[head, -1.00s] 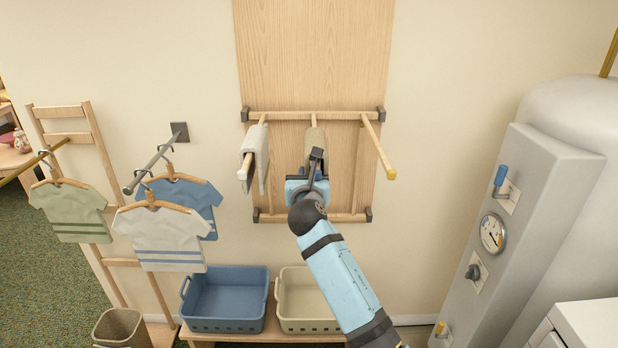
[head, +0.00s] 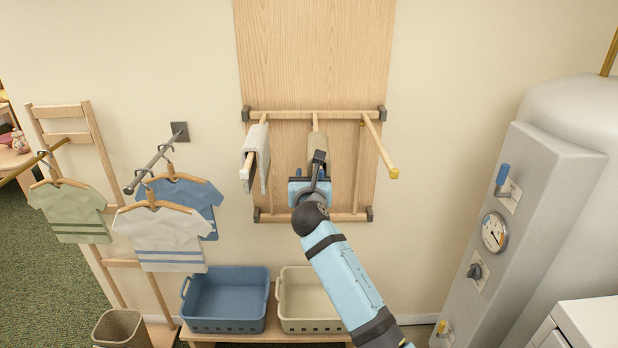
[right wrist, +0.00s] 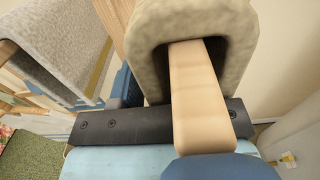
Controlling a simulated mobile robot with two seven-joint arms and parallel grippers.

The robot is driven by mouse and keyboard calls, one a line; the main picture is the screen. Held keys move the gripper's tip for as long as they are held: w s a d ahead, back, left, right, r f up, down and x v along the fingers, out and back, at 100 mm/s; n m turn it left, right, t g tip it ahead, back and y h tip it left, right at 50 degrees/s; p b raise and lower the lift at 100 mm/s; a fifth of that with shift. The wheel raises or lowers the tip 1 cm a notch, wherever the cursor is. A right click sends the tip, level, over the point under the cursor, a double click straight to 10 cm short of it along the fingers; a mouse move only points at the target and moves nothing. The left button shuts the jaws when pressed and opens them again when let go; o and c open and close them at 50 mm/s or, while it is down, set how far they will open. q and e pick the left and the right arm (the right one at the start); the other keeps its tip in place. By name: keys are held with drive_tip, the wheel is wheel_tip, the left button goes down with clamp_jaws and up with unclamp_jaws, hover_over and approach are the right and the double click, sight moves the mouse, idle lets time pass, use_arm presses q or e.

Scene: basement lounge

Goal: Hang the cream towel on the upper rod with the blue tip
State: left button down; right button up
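The cream towel (head: 317,143) hangs folded over the middle upper rod of the wall rack. In the right wrist view the towel (right wrist: 207,20) straddles the wooden rod (right wrist: 200,95) as an upside-down U. The rod's blue tip (right wrist: 220,167) is at the bottom of that view, clear of the towel. My right gripper (head: 312,184) is at the front of this rod, just below the towel; its dark bar (right wrist: 150,121) crosses beneath the rod. Its fingertips are mostly hidden, so I cannot tell whether they touch the towel. My left gripper is out of view.
A grey-white towel (head: 255,158) hangs on the left rod, close to my gripper. The right rod with a yellow tip (head: 392,173) is bare. Blue (head: 226,301) and cream (head: 310,299) baskets stand below. Small shirts hang at left; a grey panel (head: 490,240) stands at right.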

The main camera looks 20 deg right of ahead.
drive_tip(key=shift+f, duration=0.1)
drive_tip(key=shift+s+a, duration=0.15)
drive_tip(key=shift+s, duration=0.35)
drive_tip(key=b+v, duration=0.2)
drive_tip(key=v, duration=1)
drive_tip(key=s+f+m+g+y, duration=0.1)
drive_tip(key=s+f+m+y, duration=0.1)
drive_tip(key=s+f+m, duration=0.4)
drive_tip(key=s+f+m+g+y+p, duration=0.1)
drive_tip(key=s+f+m+g+y, duration=0.15)
drive_tip(key=f, duration=0.65)
drive_tip(key=s+f+m+g+y, duration=0.1)
drive_tip(key=s+f+m, duration=0.35)
drive_tip(key=f, duration=0.25)
drive_tip(key=s+d+f+m+g+y, duration=0.1)
drive_tip(key=s+f+m, duration=0.4)
drive_tip(key=s+m, duration=0.3)
drive_tip(key=s+d+f+m+g+y+p, duration=0.1)
drive_tip(key=s+f+m, duration=0.5)
drive_tip(key=s+m, duration=0.2)
drive_tip(key=shift+s+d+f+m+y, duration=0.2)
drive_tip(key=shift+s+f+m+y, duration=0.15)
drive_tip(key=shift+s, duration=0.5)
drive_tip(key=shift+a, duration=0.1)
